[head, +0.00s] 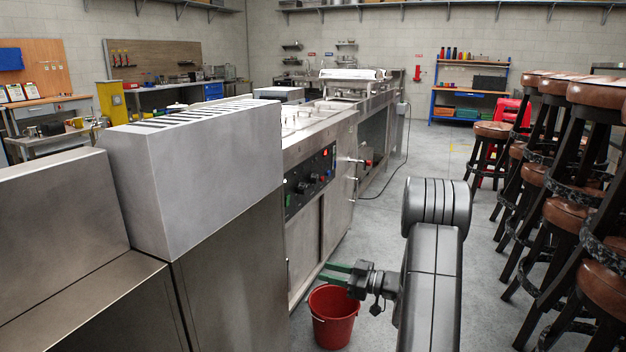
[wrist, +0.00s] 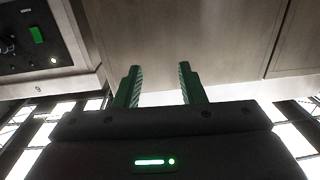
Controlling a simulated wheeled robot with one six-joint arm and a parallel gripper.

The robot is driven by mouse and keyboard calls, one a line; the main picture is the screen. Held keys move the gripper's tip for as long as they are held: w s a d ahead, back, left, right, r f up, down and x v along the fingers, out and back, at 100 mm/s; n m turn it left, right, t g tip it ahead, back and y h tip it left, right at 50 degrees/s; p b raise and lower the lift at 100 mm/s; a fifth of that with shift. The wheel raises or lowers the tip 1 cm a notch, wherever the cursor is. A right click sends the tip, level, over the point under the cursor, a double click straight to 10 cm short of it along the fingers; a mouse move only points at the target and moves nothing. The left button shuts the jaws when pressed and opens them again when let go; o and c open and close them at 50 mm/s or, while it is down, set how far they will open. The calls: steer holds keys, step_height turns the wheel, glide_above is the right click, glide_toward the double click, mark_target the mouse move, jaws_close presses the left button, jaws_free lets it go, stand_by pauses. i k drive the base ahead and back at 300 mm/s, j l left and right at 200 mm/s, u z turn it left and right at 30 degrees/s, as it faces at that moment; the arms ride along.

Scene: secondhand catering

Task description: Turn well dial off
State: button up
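A black control panel (head: 310,182) with several dark dials, a red light and a green light is on the front of a steel counter unit. I cannot tell which dial is the well dial, or its setting. In the wrist view the panel (wrist: 28,62) shows at the upper left, with a lit green switch (wrist: 37,34) and a partly cut-off dark dial (wrist: 8,46). My gripper (head: 338,273) is low in front of the unit, below the panel and apart from it. In the wrist view its green fingers (wrist: 161,84) are spread with nothing between them.
A red bucket (head: 333,316) stands on the floor just below my gripper. Steel cabinets (head: 205,170) fill the left. Stacked brown bar stools (head: 570,190) line the right. The floor aisle (head: 425,160) between is clear.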

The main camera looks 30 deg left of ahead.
mark_target(303, 188)
steer(key=i+j, duration=0.6)
steer(key=i, duration=0.15)
steer(key=i+j+z, duration=0.1)
steer(key=i+j, duration=0.45)
steer(key=i, duration=0.2)
